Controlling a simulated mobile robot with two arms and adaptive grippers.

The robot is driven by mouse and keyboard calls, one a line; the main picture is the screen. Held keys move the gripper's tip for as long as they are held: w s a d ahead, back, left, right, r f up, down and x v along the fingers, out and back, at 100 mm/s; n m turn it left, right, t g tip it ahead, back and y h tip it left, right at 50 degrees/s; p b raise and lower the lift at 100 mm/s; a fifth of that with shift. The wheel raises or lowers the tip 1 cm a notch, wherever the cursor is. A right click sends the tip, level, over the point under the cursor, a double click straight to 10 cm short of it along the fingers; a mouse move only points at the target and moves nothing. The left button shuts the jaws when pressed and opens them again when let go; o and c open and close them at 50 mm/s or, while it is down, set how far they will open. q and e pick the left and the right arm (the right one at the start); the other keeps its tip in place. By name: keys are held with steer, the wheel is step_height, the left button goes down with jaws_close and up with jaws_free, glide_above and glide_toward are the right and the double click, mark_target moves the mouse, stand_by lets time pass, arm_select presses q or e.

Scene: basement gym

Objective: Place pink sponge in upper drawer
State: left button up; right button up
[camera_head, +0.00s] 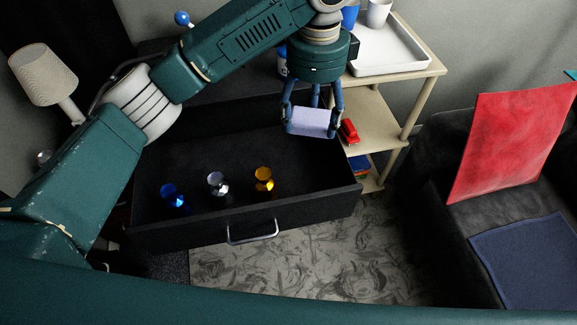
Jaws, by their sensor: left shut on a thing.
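A pale lilac-pink sponge (309,122) is held between the fingers of my left gripper (311,112). The gripper points down and is shut on the sponge, above the right part of an open black drawer (300,205). The sponge appears raised above the drawer floor; its exact height is hard to tell. The drawer is pulled out, with a metal handle (252,233) on its front. My right gripper is not in view.
Blue (172,196), clear (217,183) and amber (264,178) faceted objects stand in the drawer's front left. A shelf unit (415,85) with a white tray (385,58) and red toy car (349,131) stands beside the drawer. A lamp (44,75) is at left.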

arm_select(q)
step_height(320, 180, down, 18)
steer(key=shift+d+f, duration=0.1)
steer(key=shift+f, duration=0.15)
steer(key=shift+f, duration=0.15)
steer(key=shift+f, duration=0.35)
steer(key=shift+f+p, duration=0.1)
steer(key=shift+p, duration=0.2)
steer(key=o, duration=1.1)
step_height(320, 180, up, 13)
steer(key=shift+s+r+b, duration=0.1)
steer(key=shift+b, duration=0.35)
